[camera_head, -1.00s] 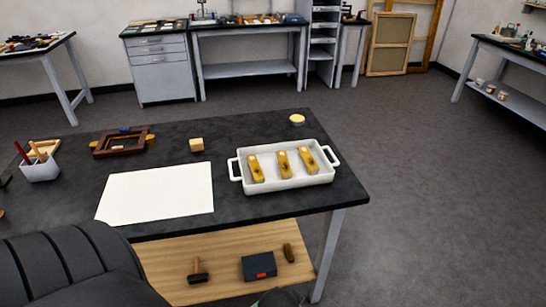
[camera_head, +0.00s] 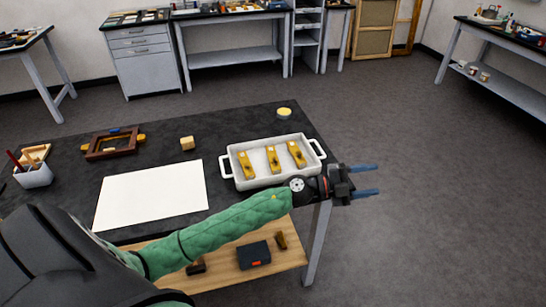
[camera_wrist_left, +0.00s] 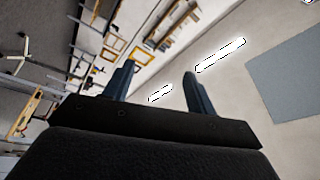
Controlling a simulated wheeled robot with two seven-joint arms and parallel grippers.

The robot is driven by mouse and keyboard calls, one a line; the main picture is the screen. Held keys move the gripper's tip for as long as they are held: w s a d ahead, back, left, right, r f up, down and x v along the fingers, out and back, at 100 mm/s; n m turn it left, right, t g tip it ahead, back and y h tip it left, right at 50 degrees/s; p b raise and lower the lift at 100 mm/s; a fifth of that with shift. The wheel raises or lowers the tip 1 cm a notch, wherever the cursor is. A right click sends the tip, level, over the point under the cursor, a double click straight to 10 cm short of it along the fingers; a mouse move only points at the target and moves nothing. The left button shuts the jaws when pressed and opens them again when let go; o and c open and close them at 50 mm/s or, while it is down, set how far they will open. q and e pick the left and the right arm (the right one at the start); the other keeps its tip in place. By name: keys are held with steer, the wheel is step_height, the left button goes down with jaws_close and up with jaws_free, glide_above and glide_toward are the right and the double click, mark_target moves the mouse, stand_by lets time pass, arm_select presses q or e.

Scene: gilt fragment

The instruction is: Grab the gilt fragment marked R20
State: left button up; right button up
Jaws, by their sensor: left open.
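Three gilt fragments lie side by side in a white two-handled tray (camera_head: 262,183) on the dark table: a left one (camera_head: 246,165), a middle one (camera_head: 273,160) and a right one (camera_head: 296,154). Their marks are too small to read, so I cannot tell which is R20. My left gripper (camera_head: 370,181) is open and empty, to the right of the tray and past the table's right edge, its blue fingers pointing right. In the left wrist view the open fingers (camera_wrist_left: 158,82) have nothing between them. My right gripper is not in view.
On the table (camera_head: 232,123) are a white sheet (camera_head: 150,194), a wooden block (camera_head: 187,143), a brown frame (camera_head: 113,144), a round yellow-topped tin (camera_head: 284,113) and a white tool holder (camera_head: 35,177). A lower shelf holds a dark box (camera_head: 254,254). The floor at right is clear.

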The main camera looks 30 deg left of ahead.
arm_select(q)
steer(key=w+a+f+m+g+y+p, duration=0.1)
steer(key=w+a+f+m+g+y, duration=0.15)
steer(key=m+g, duration=0.35)
steer(key=n+g+y+p, duration=0.3)
steer(key=g+y, duration=0.2)
steer(key=y, duration=0.9)
glide_above(273, 157)
steer(key=shift+w+d+f, duration=0.2)
steer(key=shift+d, duration=0.25)
steer(key=shift+s+a+f, duration=0.1)
steer(key=shift+a+f, duration=0.1)
steer(key=shift+f+p, duration=0.8)
steer(key=shift+f, duration=0.4)
steer(key=f+p, duration=0.1)
steer(key=f, duration=0.1)
steer(key=f+p, duration=0.2)
steer(key=shift+s+a, duration=0.15)
steer(key=shift+a, duration=0.05)
steer(key=shift+f, duration=0.5)
steer(key=c, duration=1.1)
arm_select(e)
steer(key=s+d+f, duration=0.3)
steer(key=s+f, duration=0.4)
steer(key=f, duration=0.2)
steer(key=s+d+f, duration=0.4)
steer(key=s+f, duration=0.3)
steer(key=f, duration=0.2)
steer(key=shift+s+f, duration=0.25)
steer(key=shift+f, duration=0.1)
